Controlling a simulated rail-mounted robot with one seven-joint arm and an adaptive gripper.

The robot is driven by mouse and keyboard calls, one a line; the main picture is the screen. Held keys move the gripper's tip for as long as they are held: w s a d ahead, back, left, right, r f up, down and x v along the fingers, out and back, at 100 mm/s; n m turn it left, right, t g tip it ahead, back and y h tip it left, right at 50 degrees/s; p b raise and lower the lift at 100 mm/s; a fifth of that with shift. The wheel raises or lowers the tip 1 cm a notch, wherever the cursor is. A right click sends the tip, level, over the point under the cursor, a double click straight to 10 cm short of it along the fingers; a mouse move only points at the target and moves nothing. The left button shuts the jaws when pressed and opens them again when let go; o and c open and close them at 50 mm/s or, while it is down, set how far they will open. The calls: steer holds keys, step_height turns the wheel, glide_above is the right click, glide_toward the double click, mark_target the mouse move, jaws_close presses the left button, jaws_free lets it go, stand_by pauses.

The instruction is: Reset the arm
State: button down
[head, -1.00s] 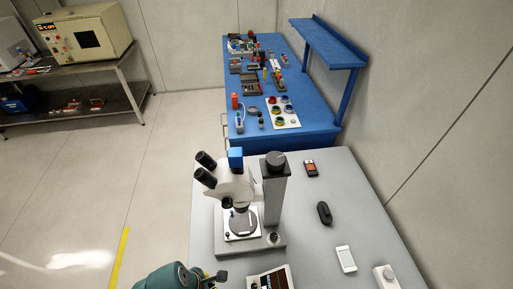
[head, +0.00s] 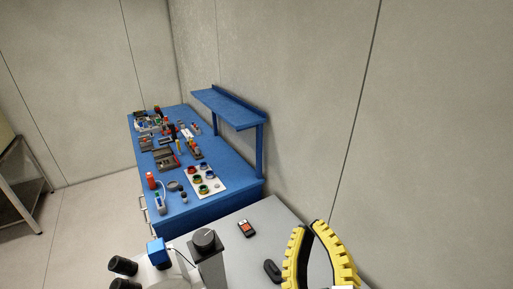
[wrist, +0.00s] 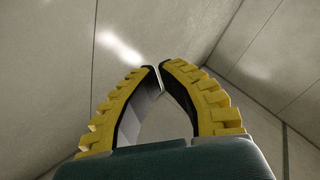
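My gripper (head: 308,226) has two curved yellow-and-black ribbed fingers. It is at the bottom right of the head view, raised in front of the grey table (head: 232,220). In the wrist view my gripper (wrist: 157,67) has its fingertips practically together, with nothing held between them. Only wall and ceiling show beyond the fingers. My arm below the fingers is mostly out of the head view.
A microscope (head: 205,243) stands on the grey table, left of my gripper, its lower part cut off. A small orange-and-black device (head: 246,229) and a black object (head: 272,271) lie nearby. A blue workbench (head: 225,168) with parts and a shelf (head: 232,108) stands behind.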

steer(key=s+r+m+t+p, duration=0.1)
steer(key=s+r+m+p, duration=0.1)
steer(key=r+p, duration=0.4)
steer(key=s+a+r+m+t+y+p, duration=0.1)
steer(key=r+m+p, duration=0.3)
steer(key=r, duration=0.9)
steer(key=s+t+p, duration=0.1)
steer(key=p, duration=0.2)
steer(key=shift+r+m, duration=0.3)
steer(key=shift+r, duration=0.1)
